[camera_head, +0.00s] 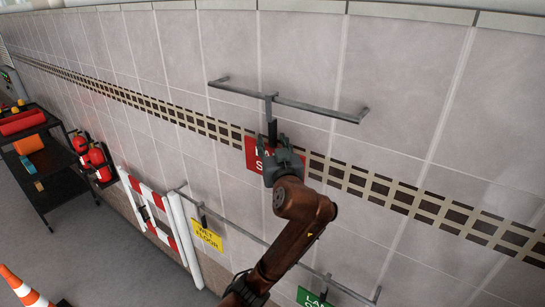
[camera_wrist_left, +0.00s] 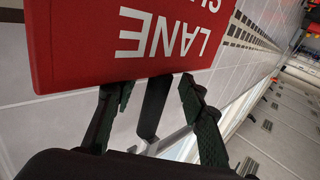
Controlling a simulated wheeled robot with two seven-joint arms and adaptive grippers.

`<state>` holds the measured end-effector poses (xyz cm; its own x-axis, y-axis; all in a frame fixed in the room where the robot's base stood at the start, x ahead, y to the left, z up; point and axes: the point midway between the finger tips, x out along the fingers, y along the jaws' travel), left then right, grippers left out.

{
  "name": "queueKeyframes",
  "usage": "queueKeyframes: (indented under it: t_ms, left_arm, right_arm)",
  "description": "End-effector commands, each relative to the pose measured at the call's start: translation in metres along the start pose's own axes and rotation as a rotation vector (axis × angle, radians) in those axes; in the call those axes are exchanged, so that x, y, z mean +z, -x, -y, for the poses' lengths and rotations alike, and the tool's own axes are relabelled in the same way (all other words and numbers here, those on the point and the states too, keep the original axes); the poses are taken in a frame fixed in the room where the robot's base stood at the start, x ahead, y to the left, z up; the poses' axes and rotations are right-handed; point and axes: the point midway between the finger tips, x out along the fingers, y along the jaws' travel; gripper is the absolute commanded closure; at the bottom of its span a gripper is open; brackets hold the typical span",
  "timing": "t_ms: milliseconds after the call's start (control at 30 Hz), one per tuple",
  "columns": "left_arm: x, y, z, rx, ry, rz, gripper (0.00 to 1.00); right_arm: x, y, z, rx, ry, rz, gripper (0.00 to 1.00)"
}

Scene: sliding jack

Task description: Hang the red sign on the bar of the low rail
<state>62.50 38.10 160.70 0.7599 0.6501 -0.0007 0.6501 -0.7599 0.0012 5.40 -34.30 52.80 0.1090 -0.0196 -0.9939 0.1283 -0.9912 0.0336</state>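The red sign (camera_head: 252,158) with white lettering is at the upper rail (camera_head: 310,108), with its black hook (camera_head: 271,127) reaching up to the bar. My left gripper (camera_head: 279,146) is in front of the sign and covers part of it. In the left wrist view the red sign (camera_wrist_left: 125,40) appears upside down. Its black hook strip (camera_wrist_left: 154,105) stands between my open left fingers (camera_wrist_left: 157,84), with gaps on both sides. The low rail (camera_head: 262,239) runs below, partly hidden by my arm. My right gripper is not in view.
A yellow sign (camera_head: 208,236) hangs toward the low rail's left end, and a green sign (camera_head: 312,298) toward its right. A red-and-white barrier (camera_head: 157,212), fire extinguishers (camera_head: 98,160), a dark cart (camera_head: 55,183) and a cone (camera_head: 22,288) stand left.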

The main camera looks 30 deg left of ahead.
Motion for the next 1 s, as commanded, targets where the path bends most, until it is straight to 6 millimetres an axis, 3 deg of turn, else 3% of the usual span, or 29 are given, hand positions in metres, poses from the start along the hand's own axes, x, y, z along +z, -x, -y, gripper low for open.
queueKeyframes:
  t_ms: [200, 600, 1000]
  left_arm:
    - [0.0000, 0.0003, 0.0001, 0.000, 0.000, 0.000, 0.72]
    - [-0.0005, 0.0006, 0.0001, 0.000, 0.000, -0.001, 1.00]
    - [-0.0008, 0.0006, 0.0002, 0.000, 0.000, -0.002, 1.00]
  right_arm:
    - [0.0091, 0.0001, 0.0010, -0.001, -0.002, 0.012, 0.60]
    - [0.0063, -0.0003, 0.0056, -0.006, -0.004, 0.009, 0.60]
    - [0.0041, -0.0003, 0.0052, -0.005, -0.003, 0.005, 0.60]
